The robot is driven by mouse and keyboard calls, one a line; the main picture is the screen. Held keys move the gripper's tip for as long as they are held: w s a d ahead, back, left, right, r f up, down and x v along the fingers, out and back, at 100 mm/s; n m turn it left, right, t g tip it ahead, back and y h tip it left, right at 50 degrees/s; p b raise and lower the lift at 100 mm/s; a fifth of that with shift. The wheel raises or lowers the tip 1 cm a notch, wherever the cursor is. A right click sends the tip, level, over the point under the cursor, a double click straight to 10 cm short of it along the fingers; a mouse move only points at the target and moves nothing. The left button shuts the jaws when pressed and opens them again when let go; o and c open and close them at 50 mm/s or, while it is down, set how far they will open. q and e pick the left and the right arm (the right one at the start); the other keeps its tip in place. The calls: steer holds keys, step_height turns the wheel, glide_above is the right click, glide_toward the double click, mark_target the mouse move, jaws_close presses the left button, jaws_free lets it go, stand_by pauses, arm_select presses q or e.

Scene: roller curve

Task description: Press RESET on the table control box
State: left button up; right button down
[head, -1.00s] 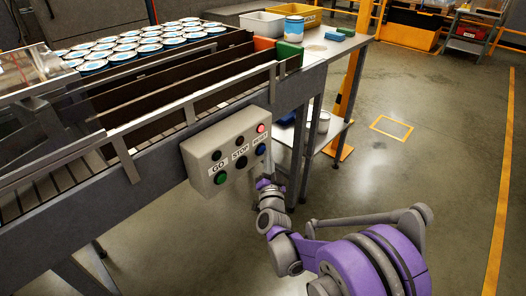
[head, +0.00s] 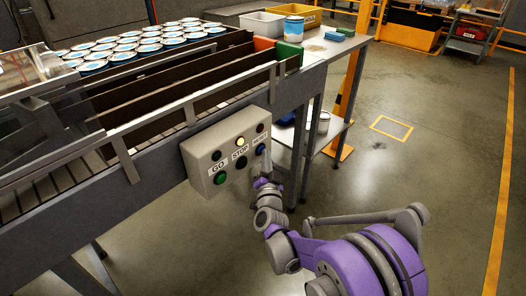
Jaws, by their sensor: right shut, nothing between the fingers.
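The beige control box (head: 197,163) is fixed to the side of the conveyor frame. It has a green button (head: 220,178) labelled GO, a dark button (head: 241,163) labelled STOP, and the blue RESET button (head: 261,149) at its right end. Of the lamps above the labels, the middle lamp (head: 239,142) glows pale yellow and the right lamp (head: 260,128) is dark. My right gripper (head: 265,159) is shut and empty, pointing up with its tip at the blue button. The tip partly covers the button; I cannot tell whether it touches. My left gripper is not in view.
The conveyor (head: 150,195) runs along the left, with several white-and-blue round tins (head: 150,40) at its far side. The floor (head: 430,170) at right is clear.

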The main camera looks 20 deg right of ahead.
steer(key=shift+s, duration=0.1)
stand_by(0.3)
steer(key=shift+s+d, duration=0.3)
steer(key=shift+s, duration=0.4)
steer(key=shift+s+d, duration=0.3)
steer(key=shift+s, duration=0.45)
steer(key=shift+s+d, duration=0.35)
steer(key=shift+s, duration=0.45)
steer(key=shift+s+d, duration=0.3)
steer(key=shift+s, duration=0.45)
